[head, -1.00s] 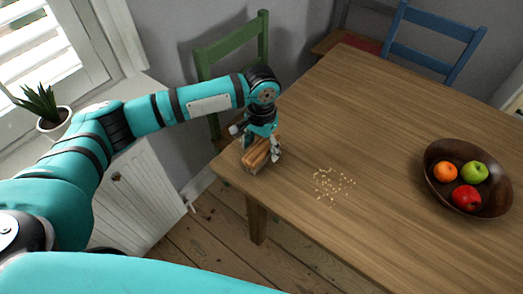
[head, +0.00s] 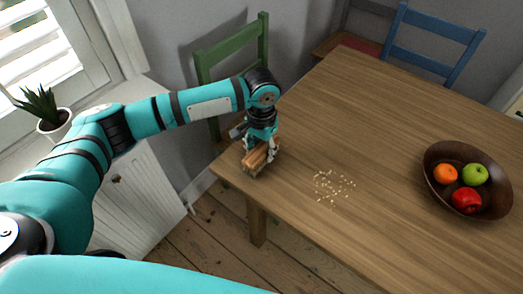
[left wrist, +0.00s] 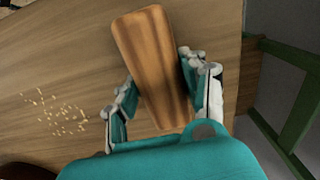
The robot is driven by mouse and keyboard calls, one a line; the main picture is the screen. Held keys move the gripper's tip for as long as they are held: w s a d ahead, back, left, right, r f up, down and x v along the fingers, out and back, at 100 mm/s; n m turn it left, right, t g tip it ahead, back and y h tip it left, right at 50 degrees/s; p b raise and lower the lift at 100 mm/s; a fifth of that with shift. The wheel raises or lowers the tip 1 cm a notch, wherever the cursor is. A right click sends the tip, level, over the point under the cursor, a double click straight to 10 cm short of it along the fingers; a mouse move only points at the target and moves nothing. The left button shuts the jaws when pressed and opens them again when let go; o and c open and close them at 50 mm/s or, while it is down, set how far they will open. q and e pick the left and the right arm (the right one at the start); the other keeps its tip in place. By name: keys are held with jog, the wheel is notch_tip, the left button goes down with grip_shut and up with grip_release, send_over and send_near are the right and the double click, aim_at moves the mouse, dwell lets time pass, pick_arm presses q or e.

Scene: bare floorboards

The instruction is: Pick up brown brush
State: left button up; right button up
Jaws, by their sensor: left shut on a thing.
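The brown brush (head: 257,159) has a wooden block-shaped back and is at the near left corner of the table, in the head view. My left gripper (head: 260,148) comes down over it from above and is shut on it. In the left wrist view the brush (left wrist: 152,55) lies between the two fingers of the left gripper (left wrist: 160,98), one on each long side. I cannot tell whether the brush touches the table or is slightly above it. My right gripper is not in view.
The wooden table (head: 350,110) has scattered crumbs (head: 332,186) right of the brush. A dark bowl (head: 435,186) with fruit stands farther right. A green chair (head: 232,55) is behind the gripper, a blue chair (head: 434,32) at the back. The table's middle is clear.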

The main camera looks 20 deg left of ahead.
aim_at(260, 149)
pick_arm(q)
jog(key=shift+r, duration=0.5)
jog(key=r, duration=0.2)
jog(key=shift+s+a+r, duration=0.1)
jog(key=shift+s+r, duration=0.15)
jog(key=shift+r, duration=0.05)
jog(key=s+a+r, duration=0.1)
jog(key=s+a, duration=0.3)
jog(key=s, duration=1.1)
jog(key=shift+a+r, duration=0.15)
jog(key=shift+r, duration=0.05)
